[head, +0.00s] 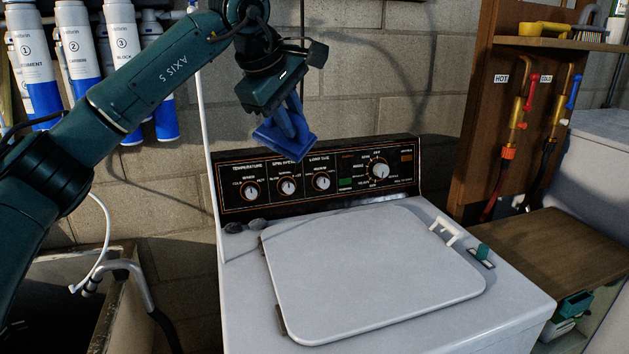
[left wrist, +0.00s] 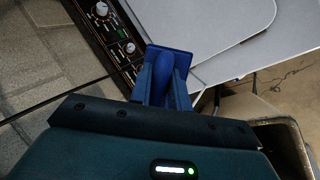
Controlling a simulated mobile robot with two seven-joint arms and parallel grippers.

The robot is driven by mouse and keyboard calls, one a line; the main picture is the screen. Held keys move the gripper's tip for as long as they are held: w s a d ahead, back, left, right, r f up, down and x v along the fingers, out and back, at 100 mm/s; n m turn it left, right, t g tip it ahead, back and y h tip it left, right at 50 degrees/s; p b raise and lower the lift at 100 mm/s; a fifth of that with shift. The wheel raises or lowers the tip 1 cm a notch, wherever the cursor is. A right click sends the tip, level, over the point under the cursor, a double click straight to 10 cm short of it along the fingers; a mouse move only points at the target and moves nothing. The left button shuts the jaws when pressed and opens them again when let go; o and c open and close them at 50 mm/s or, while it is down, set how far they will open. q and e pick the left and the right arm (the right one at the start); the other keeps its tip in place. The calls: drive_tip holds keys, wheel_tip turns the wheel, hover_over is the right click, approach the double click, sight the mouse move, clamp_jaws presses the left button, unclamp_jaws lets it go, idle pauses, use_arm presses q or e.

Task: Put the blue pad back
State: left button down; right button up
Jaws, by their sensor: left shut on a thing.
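My left gripper (head: 284,120) is raised in front of the block wall, just above the washer's control panel. It is shut on the blue pad (head: 279,141), which hangs tilted below the gripper. In the left wrist view the blue pad (left wrist: 169,52) sticks out beyond the gripper body, with a rounded handle-like part between its sides. The pad is apart from the panel and the lid as far as I can tell. My right gripper is not in view.
The white washer (head: 240,283) has its lid (head: 375,270) closed. A white handle and a small teal-topped piece sit at its right. Numbered filter cartridges (head: 78,55) hang at the left above a sink (head: 110,318). A wooden shelf (head: 565,43) stands right, above hot and cold valves.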

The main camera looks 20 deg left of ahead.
use_arm(q)
drive_tip(key=s+d+f+n+g, duration=0.1)
drive_tip(key=f+n, duration=0.1)
drive_tip(key=f, duration=0.6)
drive_tip(key=s+d+f+n+g+h, duration=0.1)
drive_tip(key=d+f+n, duration=0.1)
drive_tip(key=f, duration=0.7)
drive_tip(key=s+d+f+n+g+h+b, duration=0.1)
drive_tip(key=d+f, duration=0.1)
drive_tip(key=f, duration=0.7)
drive_tip(key=shift+d+n, duration=0.15)
drive_tip(key=shift+n, duration=0.25)
wheel_tip(320, 180, down, 2)
drive_tip(key=shift+f, duration=0.4)
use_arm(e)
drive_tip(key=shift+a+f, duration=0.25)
use_arm(q)
drive_tip(key=c, duration=1.7)
unclamp_jaws()
drive_tip(key=shift+f, duration=0.1)
drive_tip(key=shift+c, duration=0.2)
drive_tip(key=o, duration=0.4)
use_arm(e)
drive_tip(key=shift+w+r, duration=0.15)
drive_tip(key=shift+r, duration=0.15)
use_arm(q)
drive_tip(key=shift+w, duration=0.1)
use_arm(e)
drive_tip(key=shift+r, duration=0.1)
